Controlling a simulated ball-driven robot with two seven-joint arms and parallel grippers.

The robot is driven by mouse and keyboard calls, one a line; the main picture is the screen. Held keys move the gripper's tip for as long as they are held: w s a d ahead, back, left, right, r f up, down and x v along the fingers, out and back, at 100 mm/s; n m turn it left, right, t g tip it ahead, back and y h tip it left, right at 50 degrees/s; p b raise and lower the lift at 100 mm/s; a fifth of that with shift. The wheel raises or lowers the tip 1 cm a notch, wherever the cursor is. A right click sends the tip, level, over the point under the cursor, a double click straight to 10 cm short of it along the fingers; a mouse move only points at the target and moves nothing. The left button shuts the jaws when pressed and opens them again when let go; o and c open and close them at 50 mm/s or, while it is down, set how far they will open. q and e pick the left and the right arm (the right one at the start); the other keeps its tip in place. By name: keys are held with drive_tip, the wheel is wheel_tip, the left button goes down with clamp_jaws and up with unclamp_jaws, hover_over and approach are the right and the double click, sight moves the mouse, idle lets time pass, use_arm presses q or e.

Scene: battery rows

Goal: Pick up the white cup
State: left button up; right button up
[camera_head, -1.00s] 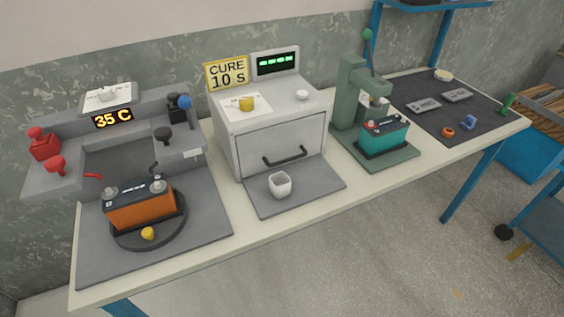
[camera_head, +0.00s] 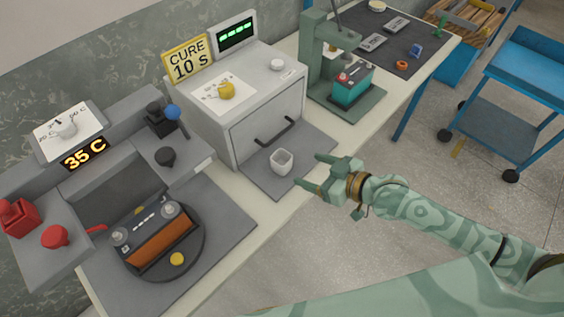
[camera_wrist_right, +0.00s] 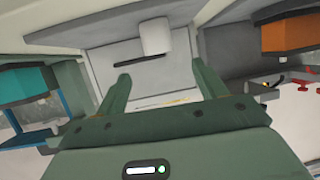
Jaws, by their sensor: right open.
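The white cup (camera_head: 281,161) stands upright on the grey mat (camera_head: 250,181) in front of the white curing oven (camera_head: 262,112). My right gripper (camera_head: 308,172) is open and empty, just to the right of the cup, with its fingers pointing toward it and apart from it. In the right wrist view the cup (camera_wrist_right: 154,37) shows beyond the open fingers (camera_wrist_right: 160,85), and nothing is between them. My left gripper is not in view.
An orange battery (camera_head: 160,241) sits on a round turntable at the left. A teal battery (camera_head: 351,86) stands in a green press (camera_head: 318,62) behind the gripper. The oven door is shut, with a dark handle (camera_head: 275,131) above the cup.

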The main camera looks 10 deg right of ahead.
drive_tip(key=b, duration=0.2)
approach(275, 158)
drive_tip(key=x, duration=0.4)
drive_tip(key=shift+w+a, duration=0.1)
drive_tip(key=b+x, duration=0.1)
drive_tip(key=x, duration=0.4)
drive_tip(key=shift+w+f+b, duration=0.1)
drive_tip(key=shift+f+b, duration=0.15)
drive_tip(key=shift+b, duration=0.1)
drive_tip(key=shift+r, duration=0.1)
drive_tip(key=c, duration=1)
